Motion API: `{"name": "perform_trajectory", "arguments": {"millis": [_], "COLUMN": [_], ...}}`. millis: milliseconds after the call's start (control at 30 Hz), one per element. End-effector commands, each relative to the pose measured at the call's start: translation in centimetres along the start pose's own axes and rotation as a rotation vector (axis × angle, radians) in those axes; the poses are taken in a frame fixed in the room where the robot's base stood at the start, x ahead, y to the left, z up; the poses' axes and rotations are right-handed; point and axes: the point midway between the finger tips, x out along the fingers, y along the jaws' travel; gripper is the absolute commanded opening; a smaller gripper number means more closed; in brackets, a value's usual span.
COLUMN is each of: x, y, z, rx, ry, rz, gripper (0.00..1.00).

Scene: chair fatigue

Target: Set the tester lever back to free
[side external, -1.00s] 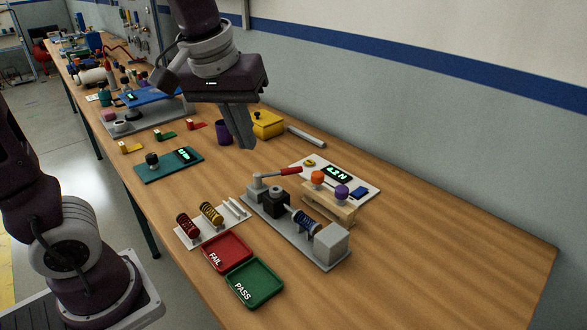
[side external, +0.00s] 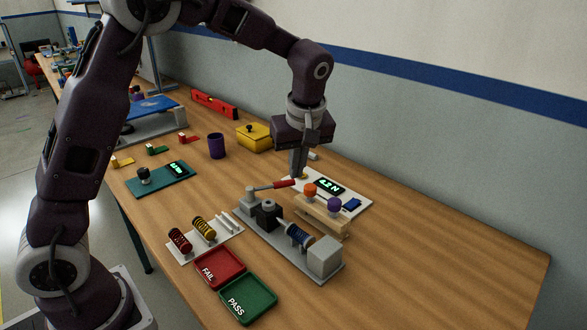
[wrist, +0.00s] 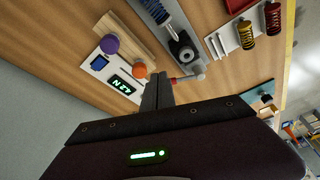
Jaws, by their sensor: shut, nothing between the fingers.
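The tester (side external: 325,258) is a grey base with a black clamp block, a blue spring and a grey end block. Its lever (side external: 284,183) has a red handle on a grey pivot, pointing right and toward the back. My gripper (side external: 298,174) is shut and empty, pointing down just beyond the handle's free end. In the wrist view, the fingertips (wrist: 157,78) appear beside the red handle (wrist: 176,80), close to its end and partly covering it. I cannot tell whether they touch.
A white board with a green readout (side external: 329,186) lies behind the tester. A wooden stand with an orange and a purple knob (side external: 323,215) is right beside it. The red FAIL tray (side external: 219,268), green PASS tray (side external: 247,299) and spring rack (side external: 232,228) lie in front.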

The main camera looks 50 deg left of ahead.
Motion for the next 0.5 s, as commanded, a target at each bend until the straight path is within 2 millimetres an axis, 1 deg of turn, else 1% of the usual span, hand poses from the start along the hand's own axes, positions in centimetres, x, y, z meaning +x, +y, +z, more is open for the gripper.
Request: {"name": "perform_trajectory", "arguments": {"millis": [33, 300, 333, 400, 500], "x": [1.1, 7.1, 7.7, 8.2, 8.8], "y": [-0.1, -0.1, -0.1, -0.1, 0.0], "z": [0.0, 0.0, 0.0, -1.3, -2.5], "rx": [0.000, 0.000, 0.000, -0.004, -0.002], "ry": [-0.002, -0.002, -0.002, 0.000, 0.000], "rz": [-0.005, -0.006, -0.004, -0.001, -0.001], "gripper": [0.00, 0.00, 0.00, 0.00, 0.00]}}
